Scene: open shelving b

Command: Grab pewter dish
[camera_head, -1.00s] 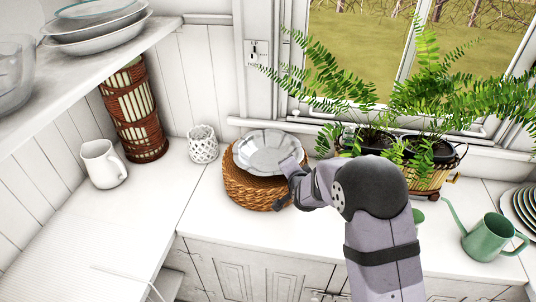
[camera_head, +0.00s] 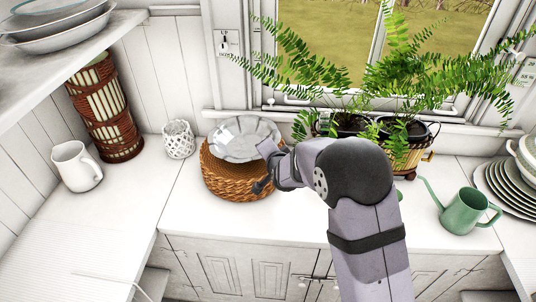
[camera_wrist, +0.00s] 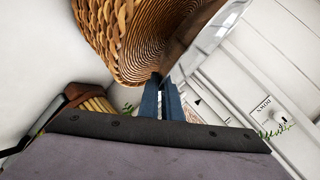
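The pewter dish (camera_head: 246,138) is a silvery, wavy-rimmed plate at the round woven wicker stack (camera_head: 235,181) on the white counter. It sits tilted against the wicker, and I cannot tell whether it is clear of it. My gripper (camera_head: 268,172) is at the dish's right front edge. In the wrist view my gripper's blue fingers (camera_wrist: 161,88) are close together, with the rim of the dish (camera_wrist: 205,38) running down between them. The wicker (camera_wrist: 125,45) fills the upper middle there, right beside the fingertips.
A white lattice holder (camera_head: 178,139), a white pitcher (camera_head: 76,166) and a rattan lantern (camera_head: 104,110) stand to the left. Potted ferns (camera_head: 403,128) stand behind right; a green watering can (camera_head: 465,211) and stacked plates (camera_head: 510,188) are farther right. The counter front is clear.

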